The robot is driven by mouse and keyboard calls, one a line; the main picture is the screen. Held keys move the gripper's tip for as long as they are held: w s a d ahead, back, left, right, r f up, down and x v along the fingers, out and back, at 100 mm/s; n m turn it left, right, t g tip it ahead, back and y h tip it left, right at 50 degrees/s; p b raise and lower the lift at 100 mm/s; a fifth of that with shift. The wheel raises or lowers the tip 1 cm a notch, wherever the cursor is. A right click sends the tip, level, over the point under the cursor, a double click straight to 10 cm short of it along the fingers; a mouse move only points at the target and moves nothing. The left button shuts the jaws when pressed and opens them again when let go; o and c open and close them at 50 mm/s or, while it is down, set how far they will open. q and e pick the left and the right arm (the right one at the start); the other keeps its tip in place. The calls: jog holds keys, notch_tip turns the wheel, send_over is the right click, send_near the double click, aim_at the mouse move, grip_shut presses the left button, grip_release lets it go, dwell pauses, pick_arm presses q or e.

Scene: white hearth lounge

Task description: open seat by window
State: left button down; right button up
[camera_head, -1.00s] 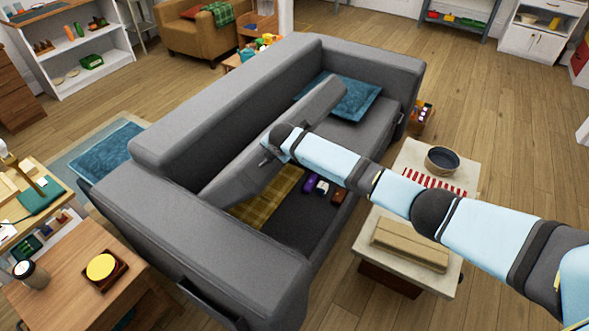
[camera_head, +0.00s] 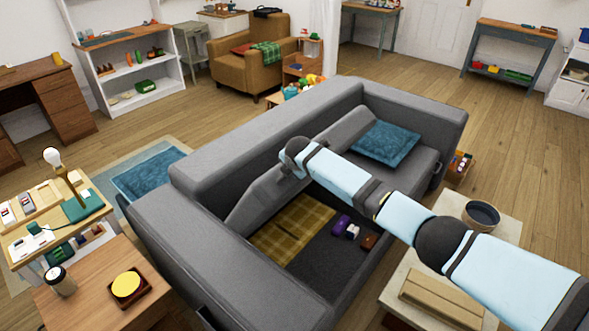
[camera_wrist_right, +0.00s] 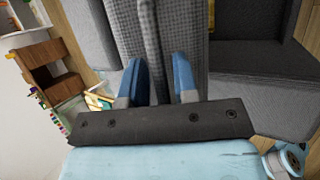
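The grey sofa's near seat panel (camera_head: 285,185) is tilted up steeply toward the backrest in the head view. It uncovers a dark storage compartment (camera_head: 310,268) beneath. My right gripper (camera_head: 290,172) is at the raised panel's upper edge, its fingers mostly hidden there. In the right wrist view, the gripper's two blue fingers (camera_wrist_right: 158,75) stand apart against grey fabric. A narrow dark strip of the panel (camera_wrist_right: 150,35) runs between them, with visible gaps beside it. My left gripper is not in view.
A yellow plaid blanket (camera_head: 292,232) and small purple, white and brown items lie in the compartment. A blue cushion (camera_head: 385,143) sits on the other, lowered seat. A low table with a dark bowl (camera_head: 482,214) stands in front of the sofa, under my arm.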

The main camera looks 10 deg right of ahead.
jog(key=shift+o, duration=0.6)
jog(key=v, duration=1.3)
jog(key=shift+s+r, duration=0.25)
jog(key=shift+r, duration=0.05)
jog(key=s+a+f+m+t+y+p, duration=0.1)
jog(key=s+a+f+m+y+p, duration=0.15)
jog(key=s+f+m+y, duration=0.95)
jog(key=s+d+f+m+t+h, duration=0.1)
jog(key=s+d+f+m+h, duration=0.1)
jog(key=s, duration=0.8)
jog(key=s+d+f+m+t+h+p, duration=0.1)
jog(key=s+d+f+m+h, duration=0.2)
jog(key=s, duration=0.7)
jog(key=s+d+f+m+t+h+p, duration=0.1)
jog(key=s+d+f+m+h, duration=0.2)
jog(key=s, duration=0.7)
jog(key=shift+s+d+f+m+h, duration=0.15)
jog(key=shift+s+d+m+h, duration=0.2)
jog(key=shift+d+m, duration=0.85)
